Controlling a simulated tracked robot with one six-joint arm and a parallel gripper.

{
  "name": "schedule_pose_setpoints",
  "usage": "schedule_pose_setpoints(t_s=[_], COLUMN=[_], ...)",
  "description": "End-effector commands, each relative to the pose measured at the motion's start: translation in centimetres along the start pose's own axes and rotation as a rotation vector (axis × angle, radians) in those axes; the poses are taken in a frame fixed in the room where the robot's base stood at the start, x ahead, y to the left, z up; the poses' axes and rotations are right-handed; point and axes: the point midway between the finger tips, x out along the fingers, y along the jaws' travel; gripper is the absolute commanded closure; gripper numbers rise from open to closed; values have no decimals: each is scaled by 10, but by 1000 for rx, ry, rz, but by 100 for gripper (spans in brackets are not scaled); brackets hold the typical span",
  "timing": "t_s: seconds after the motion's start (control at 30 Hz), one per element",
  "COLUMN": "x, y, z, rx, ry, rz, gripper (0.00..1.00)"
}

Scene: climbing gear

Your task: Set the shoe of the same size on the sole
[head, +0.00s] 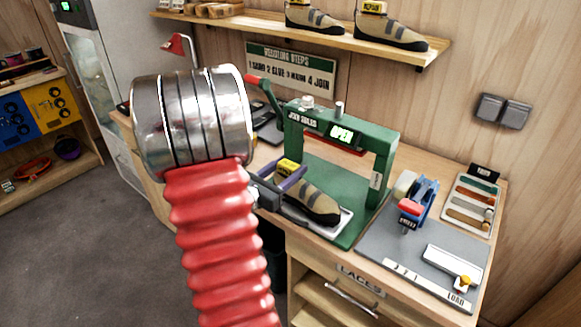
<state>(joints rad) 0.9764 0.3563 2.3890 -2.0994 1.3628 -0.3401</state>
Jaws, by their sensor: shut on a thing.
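A tan and grey climbing shoe (314,204) with a dark toe and a yellow tag (288,166) is at the front of the green press, toe to the lower right. My gripper (280,187) is shut on the heel end of this shoe. The shoe is over a pale plate (341,224) on the press base. I cannot tell whether it touches what is below. The sole is hidden under the shoe. The tag's writing is too small to read. The green press (377,170) has a lit display reading OPEN.
My silver and red arm covers the left middle. Two similar tagged shoes (313,17) (390,30) stand on the wall shelf (432,52). A blue tool (419,196) and a grey mat (395,251) lie right of the press. A red lever (258,82) rises at its left.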

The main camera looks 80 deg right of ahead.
Motion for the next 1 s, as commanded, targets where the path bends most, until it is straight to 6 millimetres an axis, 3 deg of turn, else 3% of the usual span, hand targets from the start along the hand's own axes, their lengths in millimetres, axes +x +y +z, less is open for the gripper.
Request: schedule_pose_setpoints(t_s=[0.83, 0.87, 1.0], x=[0, 0, 0], y=[0, 0, 0], z=[-2, -2, -2], rx=[0, 0, 0], ry=[-2, -2, -1], rz=[1, 1, 1], gripper=[100, 51, 41])
